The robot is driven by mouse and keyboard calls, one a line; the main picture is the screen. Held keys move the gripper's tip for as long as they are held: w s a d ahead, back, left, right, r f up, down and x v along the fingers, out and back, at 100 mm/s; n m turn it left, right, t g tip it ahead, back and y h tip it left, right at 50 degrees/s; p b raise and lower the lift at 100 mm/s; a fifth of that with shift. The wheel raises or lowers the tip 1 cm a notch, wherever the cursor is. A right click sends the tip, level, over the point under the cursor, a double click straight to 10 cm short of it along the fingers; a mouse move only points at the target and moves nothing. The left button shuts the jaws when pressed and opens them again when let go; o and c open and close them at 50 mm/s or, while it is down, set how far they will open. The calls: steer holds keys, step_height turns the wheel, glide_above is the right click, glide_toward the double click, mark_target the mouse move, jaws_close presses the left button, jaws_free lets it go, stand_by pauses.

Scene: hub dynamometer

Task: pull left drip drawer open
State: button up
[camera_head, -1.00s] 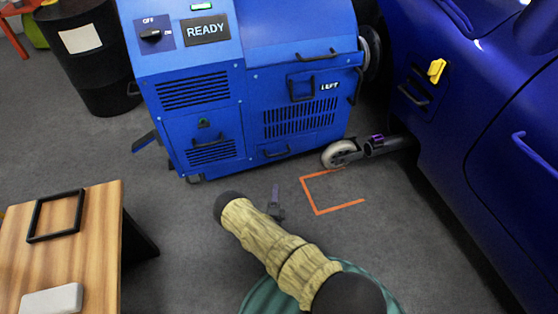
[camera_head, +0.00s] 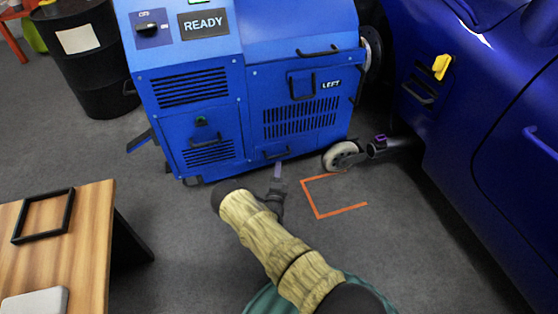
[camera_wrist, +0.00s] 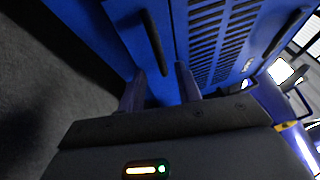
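The blue dynamometer cabinet (camera_head: 243,110) stands ahead, with a LEFT label on its right half. A low dark bar handle (camera_head: 276,153) sits near the bottom edge there, below the vent slots; I take it as the left drip drawer's handle. The drawer front looks flush with the cabinet. My gripper (camera_head: 278,170) is just below and in front of this handle. In the wrist view my gripper (camera_wrist: 161,80) has its two fingers apart, with a dark handle bar (camera_wrist: 154,42) lined up between and beyond them. Whether the fingers touch it, I cannot tell.
A caster wheel (camera_head: 342,156) and the blue car (camera_head: 470,120) are on the right. Orange floor tape (camera_head: 335,212) marks the floor beside my arm. A wooden table (camera_head: 90,250) is at the lower left, a black barrel (camera_head: 95,70) at the upper left. Grey floor between is clear.

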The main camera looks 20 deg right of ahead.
mark_target(279, 156)
steer(key=b+x, duration=0.3)
steer(key=x, duration=0.4)
jaws_close()
